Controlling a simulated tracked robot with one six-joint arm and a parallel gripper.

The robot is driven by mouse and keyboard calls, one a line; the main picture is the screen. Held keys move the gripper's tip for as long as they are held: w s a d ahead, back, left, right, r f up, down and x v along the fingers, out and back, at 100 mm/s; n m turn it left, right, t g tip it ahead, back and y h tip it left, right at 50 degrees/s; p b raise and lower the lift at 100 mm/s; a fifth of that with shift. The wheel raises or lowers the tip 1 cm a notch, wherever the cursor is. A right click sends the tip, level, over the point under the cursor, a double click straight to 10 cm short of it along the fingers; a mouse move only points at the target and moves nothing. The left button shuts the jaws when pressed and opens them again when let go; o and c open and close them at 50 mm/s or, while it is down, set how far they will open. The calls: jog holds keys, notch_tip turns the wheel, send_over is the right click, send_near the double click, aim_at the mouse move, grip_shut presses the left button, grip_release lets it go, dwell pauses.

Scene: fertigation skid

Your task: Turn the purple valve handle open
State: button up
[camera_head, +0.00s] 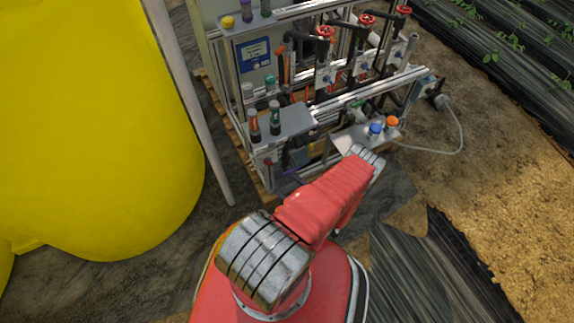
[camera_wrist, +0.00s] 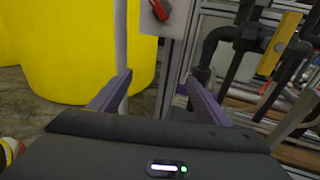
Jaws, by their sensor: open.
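In the wrist view, my gripper (camera_wrist: 158,80) is open, its two purple-grey fingers apart and nothing held between them. In the head view, the dark gripper (camera_head: 289,176) is partly visible at the near lower corner of the skid, beyond my red arm. I cannot make out the purple valve handle for sure in either view. A small dark purple patch shows beside the right finger in the wrist view, but its shape is mostly hidden.
Black pipework (camera_wrist: 228,36) stands to the right. A large yellow tank (camera_head: 90,130) fills the left. Red valve wheels (camera_head: 325,32) top the skid. Open ground lies right.

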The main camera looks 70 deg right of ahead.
jog(key=s+d+f+m+g+h, duration=0.2)
jog(key=s+f+m+g+h, duration=0.1)
jog(key=s+h, duration=0.2)
jog(key=shift+s+d+m, duration=0.2)
jog(key=shift+d+m, duration=0.05)
jog(key=shift+m, duration=0.05)
jog(key=shift+w+f, duration=0.1)
jog(key=shift+w, duration=0.05)
